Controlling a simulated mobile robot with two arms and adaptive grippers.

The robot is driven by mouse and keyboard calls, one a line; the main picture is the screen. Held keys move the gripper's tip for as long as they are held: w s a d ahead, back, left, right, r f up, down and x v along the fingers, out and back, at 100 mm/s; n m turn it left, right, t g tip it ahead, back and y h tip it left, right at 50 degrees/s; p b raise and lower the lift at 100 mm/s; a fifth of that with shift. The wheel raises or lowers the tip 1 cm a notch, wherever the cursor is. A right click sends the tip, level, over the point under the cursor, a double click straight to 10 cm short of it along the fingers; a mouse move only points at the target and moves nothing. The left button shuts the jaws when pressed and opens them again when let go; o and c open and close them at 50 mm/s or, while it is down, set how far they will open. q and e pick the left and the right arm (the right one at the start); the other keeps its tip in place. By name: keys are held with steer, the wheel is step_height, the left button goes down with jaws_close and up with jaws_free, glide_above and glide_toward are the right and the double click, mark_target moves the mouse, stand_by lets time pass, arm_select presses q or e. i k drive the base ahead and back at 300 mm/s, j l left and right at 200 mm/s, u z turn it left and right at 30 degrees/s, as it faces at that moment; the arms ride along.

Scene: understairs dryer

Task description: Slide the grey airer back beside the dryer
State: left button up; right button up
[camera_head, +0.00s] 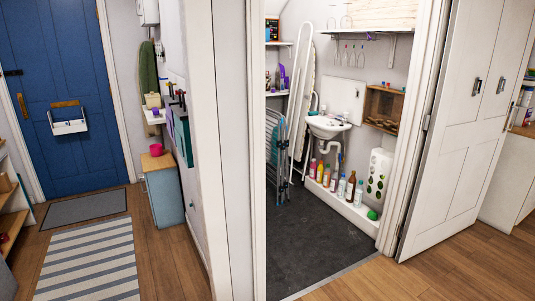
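The grey airer (274,148) stands folded and upright in the understairs cupboard, seen through the open doorway. Its left side is cut off by the white door frame. A tall white ironing board (301,90) stands upright just behind it and to its right; I cannot tell whether they touch. I do not see the dryer; the wall and door frame hide the left part of the cupboard. Neither of my grippers is in view.
The dark cupboard floor (312,240) is clear in front. A small basin (327,126) hangs on the back wall above a ledge (350,211) with several bottles. The white door (465,130) stands open on the right. A striped rug (90,262) lies in the hallway.

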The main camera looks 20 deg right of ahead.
mark_target(283, 145)
steer(key=i+l+z, duration=0.65)
steer(key=z, duration=0.15)
steer(key=i+l+z, duration=0.15)
steer(key=i+z, duration=0.65)
steer(key=i+l+z, duration=0.1)
steer(key=i, duration=0.6)
steer(key=i+l, duration=0.1)
steer(key=i, duration=0.6)
steer(key=i+j+u, duration=0.15)
steer(key=i+u, duration=1)
steer(key=i+l+u, duration=0.1)
steer(key=i+u, duration=0.15)
steer(key=u, duration=0.15)
